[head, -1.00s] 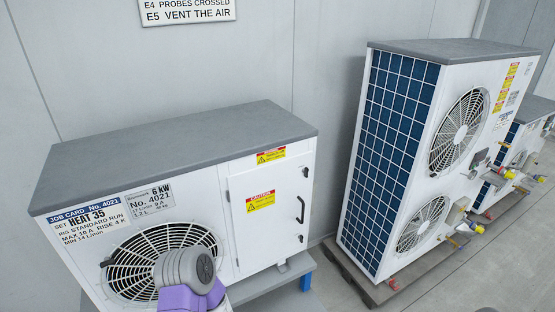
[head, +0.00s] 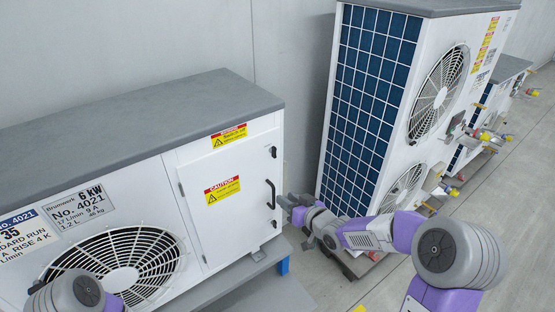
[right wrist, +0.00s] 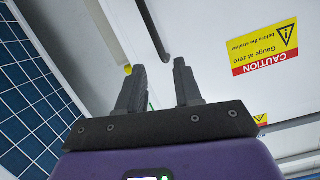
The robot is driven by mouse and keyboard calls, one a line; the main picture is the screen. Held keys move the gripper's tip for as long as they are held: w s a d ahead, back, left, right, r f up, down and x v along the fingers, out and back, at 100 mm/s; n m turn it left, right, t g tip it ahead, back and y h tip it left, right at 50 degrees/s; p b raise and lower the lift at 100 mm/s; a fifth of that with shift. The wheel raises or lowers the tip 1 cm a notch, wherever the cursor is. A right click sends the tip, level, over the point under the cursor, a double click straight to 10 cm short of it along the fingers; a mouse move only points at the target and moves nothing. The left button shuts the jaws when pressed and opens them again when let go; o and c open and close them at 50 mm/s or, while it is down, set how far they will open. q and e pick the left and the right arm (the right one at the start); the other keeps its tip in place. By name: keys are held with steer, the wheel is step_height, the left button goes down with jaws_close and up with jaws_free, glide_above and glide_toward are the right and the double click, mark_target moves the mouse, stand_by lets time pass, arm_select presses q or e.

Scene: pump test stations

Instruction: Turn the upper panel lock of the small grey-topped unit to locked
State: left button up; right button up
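The small grey-topped unit (head: 130,112) stands at the left in the head view, with a white side panel. The upper panel lock (head: 273,152) is a small dark knob near the panel's right edge, too small to read its setting. A black handle (head: 270,193) is below it, and a lower lock (head: 274,223) below that. My right gripper (head: 284,201) is just right of the handle, lower than the upper lock. In the right wrist view my right gripper (right wrist: 159,78) is open and empty, with the handle (right wrist: 152,30) beyond its fingers. My left gripper is out of view.
A tall unit with a blue grille (head: 365,110) stands to the right, behind my right arm. Smaller units with valves (head: 487,135) are farther right.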

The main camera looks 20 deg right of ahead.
mark_target(276, 150)
step_height(276, 150, up, 13)
steer(key=d+n+t+y, duration=0.1)
steer(key=d+n+t, duration=0.1)
steer(key=n+t, duration=0.1)
steer(key=x, duration=0.3)
steer(key=b+x, duration=0.1)
steer(key=x, duration=0.3)
steer(key=shift+f, duration=0.2)
steer(key=shift+w+a, duration=0.25)
steer(key=shift+w, duration=0.2)
